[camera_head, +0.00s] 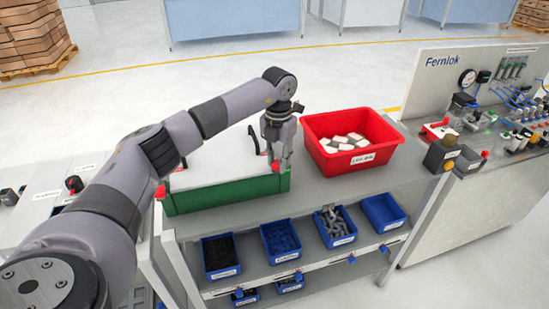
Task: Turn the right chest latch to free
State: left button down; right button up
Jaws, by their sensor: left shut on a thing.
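The chest (225,195) is a green box with a white lid (212,160), standing on the grey bench top. The right chest latch (276,167) is a small red piece at the chest's front right. My left gripper (279,158) reaches down over that corner and is shut on the right latch. The fingers partly hide the latch, so its exact turn is hard to tell. My right gripper is not in view.
A red bin (391,160) with pale blocks stands close to the right of the gripper. Blue bins (281,257) with small parts sit on the shelf below. A Fernlok panel (440,80) with gauges and hoses stands at the right.

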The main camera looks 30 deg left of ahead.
pick_arm(q)
jog(key=shift+w+d+r+n+b, duration=0.1)
jog(key=shift+w+d+n, duration=0.3)
jog(key=shift+n, duration=1.05)
jog(key=shift+w+d+f+n+b, duration=0.15)
jog(key=shift+d+n, duration=0.4)
jog(key=shift+n, duration=0.95)
jog(key=shift+w+d+r+n+b, duration=0.15)
jog(key=shift+w+d+n, duration=0.25)
jog(key=shift+n, duration=1.05)
jog(key=shift+d, duration=0.1)
jog(key=c, duration=1.3)
grip_release()
jog(key=shift+s, duration=0.1)
notch_tip(320, 180, up, 12)
jog(key=shift+f, duration=0.1)
